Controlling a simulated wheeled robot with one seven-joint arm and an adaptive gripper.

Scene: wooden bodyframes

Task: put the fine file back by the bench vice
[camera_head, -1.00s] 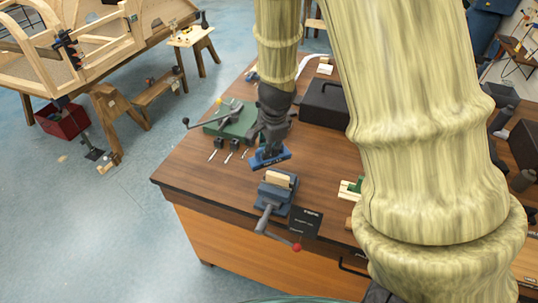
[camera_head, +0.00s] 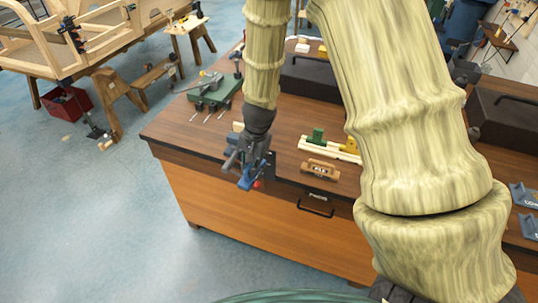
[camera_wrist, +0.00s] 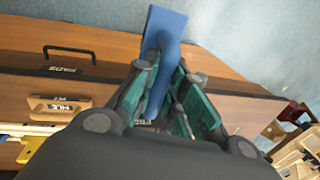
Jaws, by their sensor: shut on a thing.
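My gripper (camera_head: 250,164) is shut on a blue tool (camera_head: 247,180), which seems to be the fine file. The tool also shows in the wrist view (camera_wrist: 166,34), with a flat blue plate and a rounded stem between the fingers. In the head view it hangs pointing down at the bench's front edge.
The wooden bench (camera_head: 185,135) has a green device (camera_head: 222,92) at the back left. A labelled wooden block (camera_head: 320,171) and a cream piece with a green block (camera_head: 322,143) lie right of my gripper. A black case (camera_head: 312,80) stands behind. The floor in front is clear.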

